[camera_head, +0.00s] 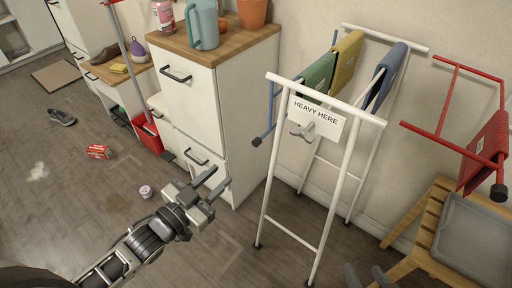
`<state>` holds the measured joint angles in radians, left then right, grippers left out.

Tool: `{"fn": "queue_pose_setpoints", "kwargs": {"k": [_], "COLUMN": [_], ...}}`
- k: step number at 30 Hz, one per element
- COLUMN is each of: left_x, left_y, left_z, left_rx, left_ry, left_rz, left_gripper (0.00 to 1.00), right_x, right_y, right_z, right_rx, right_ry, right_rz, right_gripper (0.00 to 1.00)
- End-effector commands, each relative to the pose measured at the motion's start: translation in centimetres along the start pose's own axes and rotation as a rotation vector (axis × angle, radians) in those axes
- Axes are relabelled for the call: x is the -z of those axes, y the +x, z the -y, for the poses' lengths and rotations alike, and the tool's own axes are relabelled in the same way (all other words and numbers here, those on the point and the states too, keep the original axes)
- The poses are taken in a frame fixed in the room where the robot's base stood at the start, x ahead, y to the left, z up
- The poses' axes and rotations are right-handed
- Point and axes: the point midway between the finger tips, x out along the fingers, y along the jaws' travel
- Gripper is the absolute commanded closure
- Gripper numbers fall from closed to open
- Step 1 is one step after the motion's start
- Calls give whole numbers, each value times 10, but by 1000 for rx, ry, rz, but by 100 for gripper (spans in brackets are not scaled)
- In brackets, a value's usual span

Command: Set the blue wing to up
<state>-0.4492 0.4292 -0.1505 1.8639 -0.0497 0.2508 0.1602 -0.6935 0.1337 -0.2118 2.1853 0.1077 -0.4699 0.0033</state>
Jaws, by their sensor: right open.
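The white drying rack (352,170) stands right of the middle. Its blue wing (271,104) shows as a thin blue frame on the rack's left side, reaching low to a black end cap (257,142); part of it is hidden behind the rack and towels. My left gripper (224,178) is open and empty, left of the rack and in front of the white cabinet, apart from the wing. My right gripper (368,276) is at the bottom edge with only its fingertips showing, apart and empty.
A "HEAVY HERE" sign (317,117) and grey hook are on the rack's front. Green (318,74), yellow (346,62) and blue (386,75) towels hang on it. A red wing (440,100) extends right, above a wooden stool (420,252). The cabinet (235,120) stands left.

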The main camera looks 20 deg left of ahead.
Motion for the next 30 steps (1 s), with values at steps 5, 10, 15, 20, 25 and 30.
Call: {"fn": "queue_pose_setpoints", "kwargs": {"k": [5,10,15,20,25,30], "left_x": [2,2,1,0,0,0], "left_y": [36,74,108,132,143,145], "left_z": [1,0,0,0,-1,-1], "left_rx": [2,2,2,2,0,0], "left_ry": [0,-1,-2,-3,-2,-2], "left_rz": [-4,0,1,3,4,4], "left_gripper": [71,71,71,71,71,71], "right_x": [0,-1,-1,-1,-1,-1], "right_y": [0,0,1,2,2,1], "right_z": [0,0,1,1,1,1], "right_rx": [1,1,3,4,4,4], "right_ry": [1,2,4,5,6,6], "right_rz": [0,0,-2,-5,-7,-6], "right_gripper": [55,55,55,55,55,55]}}
